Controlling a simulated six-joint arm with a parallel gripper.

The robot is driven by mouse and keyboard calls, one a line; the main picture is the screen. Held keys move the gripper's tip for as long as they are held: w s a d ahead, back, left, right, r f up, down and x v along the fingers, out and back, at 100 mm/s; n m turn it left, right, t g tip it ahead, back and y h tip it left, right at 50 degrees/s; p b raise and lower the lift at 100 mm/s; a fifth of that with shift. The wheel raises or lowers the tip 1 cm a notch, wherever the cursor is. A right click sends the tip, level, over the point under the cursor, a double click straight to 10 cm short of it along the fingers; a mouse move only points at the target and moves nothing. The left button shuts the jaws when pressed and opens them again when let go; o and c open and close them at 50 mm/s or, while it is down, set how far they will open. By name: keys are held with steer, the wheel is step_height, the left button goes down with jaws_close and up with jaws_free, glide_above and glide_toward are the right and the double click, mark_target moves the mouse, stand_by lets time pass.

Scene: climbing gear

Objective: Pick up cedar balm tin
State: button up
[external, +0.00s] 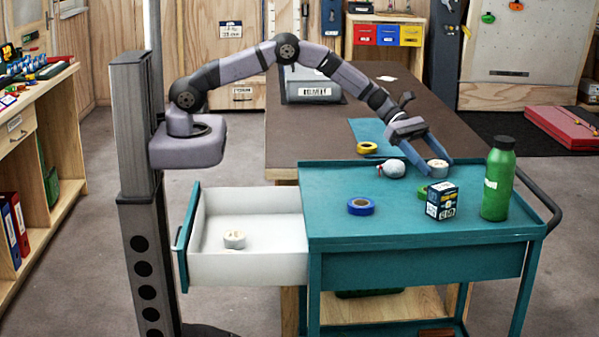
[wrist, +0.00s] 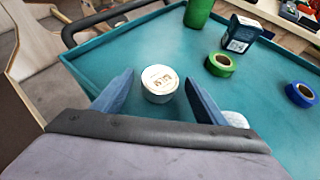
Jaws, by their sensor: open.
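A white round tin with printing on its lid, which I take for the cedar balm tin (external: 437,168), stands upright on the teal cart top near its back right. In the wrist view the tin (wrist: 159,78) sits between my two blue fingers, with a gap on each side. My gripper (external: 440,165) is open, pointing down toward the cart. In the wrist view my gripper (wrist: 159,86) shows its fingertips either side of the tin. The lid's wording is too small to read.
On the teal cart (external: 330,205) are a white ball (external: 391,168), a blue tape roll (external: 360,207), a green tape roll (wrist: 219,64), a dark blue box (external: 441,201) and a green bottle (external: 497,178). A white round item (external: 234,239) lies in the open drawer (external: 268,262). The cart's front left is clear.

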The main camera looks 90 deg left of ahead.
mark_target(433, 161)
steer(key=shift+c, duration=0.6)
steer(key=c, duration=1)
steer(key=shift+r, duration=0.15)
step_height(433, 161, up, 10)
steer(key=shift+f+b, duration=0.1)
steer(key=shift+b, duration=0.35)
